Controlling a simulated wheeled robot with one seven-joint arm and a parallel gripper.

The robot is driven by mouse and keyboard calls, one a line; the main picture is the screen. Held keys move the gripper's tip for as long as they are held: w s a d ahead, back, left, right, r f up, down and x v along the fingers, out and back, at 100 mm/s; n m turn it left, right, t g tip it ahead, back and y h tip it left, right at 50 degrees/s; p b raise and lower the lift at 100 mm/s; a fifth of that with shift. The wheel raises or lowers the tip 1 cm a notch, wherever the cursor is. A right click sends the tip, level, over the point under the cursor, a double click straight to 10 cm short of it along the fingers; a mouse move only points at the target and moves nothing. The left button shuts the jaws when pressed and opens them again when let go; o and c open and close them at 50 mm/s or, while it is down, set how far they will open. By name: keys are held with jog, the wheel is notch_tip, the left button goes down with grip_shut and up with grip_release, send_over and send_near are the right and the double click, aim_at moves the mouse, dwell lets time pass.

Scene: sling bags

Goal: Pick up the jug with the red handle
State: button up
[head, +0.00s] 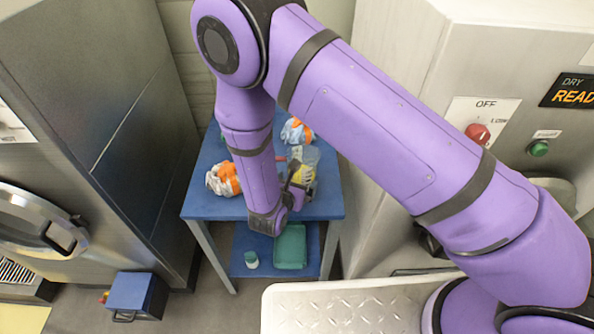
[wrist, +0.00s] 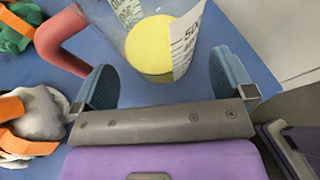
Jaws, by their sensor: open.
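The jug (wrist: 150,38) is clear, with printed scale marks, yellow contents and a red handle (wrist: 62,38) on its left in the wrist view. It stands on the blue table (head: 200,208). In the head view the jug (head: 309,155) is partly hidden behind my wrist. My gripper (wrist: 165,82) is open, its two blue-grey fingers spread either side of the jug's near part in the wrist view. The handle lies outside the left finger. I cannot tell whether the fingers touch the jug. In the head view my gripper (head: 298,187) is at the table's front half.
White-and-orange bundles lie left of the jug (head: 222,179) and behind it (head: 296,131). A green bundle (wrist: 14,30) shows at the wrist view's upper left. A green tray (head: 290,247) and small jar (head: 251,260) sit on the lower shelf. Machines flank the table.

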aim_at(297, 181)
jog(key=x, duration=0.3)
jog(key=shift+w+d+f, duration=0.1)
jog(key=shift+w+f, duration=0.1)
jog(key=shift+w, duration=0.1)
jog(key=shift+c, duration=0.2)
jog(key=c, duration=0.8)
jog(key=shift+r, duration=0.1)
